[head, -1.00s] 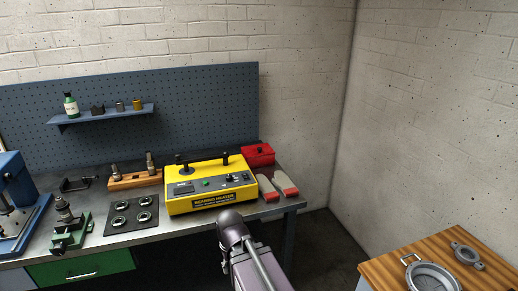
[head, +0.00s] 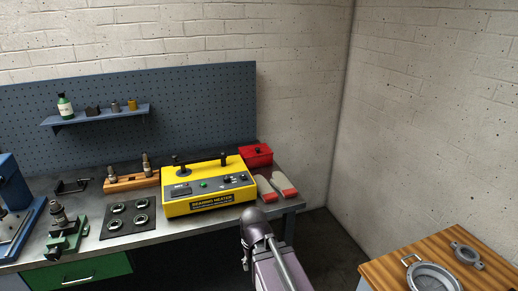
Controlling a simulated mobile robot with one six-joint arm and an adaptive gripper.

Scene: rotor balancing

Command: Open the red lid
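A small red box with a red lid (head: 256,150) sits at the back right of the metal workbench, behind the yellow bearing heater. Its lid looks closed and has a small dark handle on top. My arm shows at the bottom centre of the head view, in front of the bench. My gripper's fingers are not clearly visible, so I cannot tell whether it is open or shut. The arm is apart from the red box, with the heater and the bench's front edge between them.
The yellow bearing heater (head: 209,187) stands left of the box. Two grey items with red ends (head: 284,186) lie in front of it. A mat with several rings (head: 128,218) is further left. A wooden table (head: 388,272) with metal housings (head: 436,276) is at lower right.

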